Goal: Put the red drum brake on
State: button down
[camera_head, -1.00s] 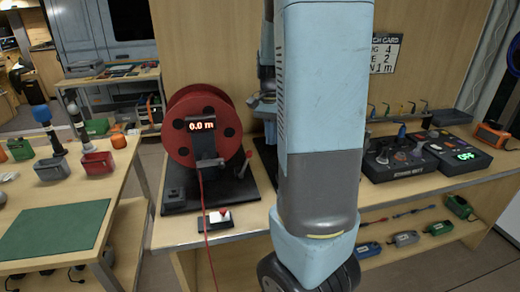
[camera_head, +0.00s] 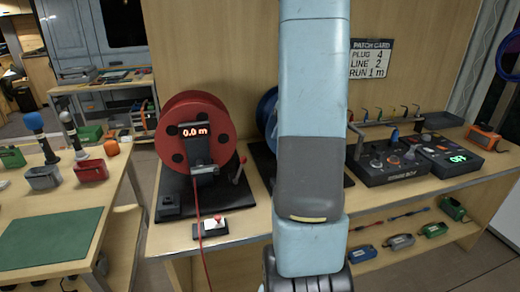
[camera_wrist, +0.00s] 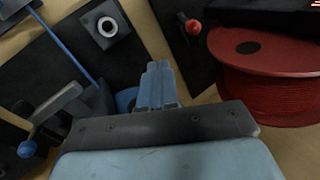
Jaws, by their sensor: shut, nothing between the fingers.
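The red drum (camera_head: 227,110) stands on a black base left of my arm in the head view. It also shows at the right of the wrist view (camera_wrist: 270,100). Its brake lever (camera_head: 238,174), with a red knob, stands beside the drum on its right side in the head view. In the wrist view the red knob (camera_wrist: 193,28) is above a black plate, left of the drum. My gripper (camera_wrist: 160,75) is shut and empty, apart from the red knob. My arm hides the gripper in the head view.
A blue drum (camera_head: 267,112) is mostly hidden behind my arm; its blue-knobbed lever (camera_wrist: 27,149) is at lower left in the wrist view. A small box (camera_head: 210,229) with a red knob sits in front of the red drum. A red cable (camera_head: 200,240) hangs down the front.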

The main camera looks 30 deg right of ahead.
jog(key=w+a+f, duration=0.4)
jog(key=a+f, duration=0.3)
jog(key=f, duration=0.1)
dwell(0.4)
dwell(0.3)
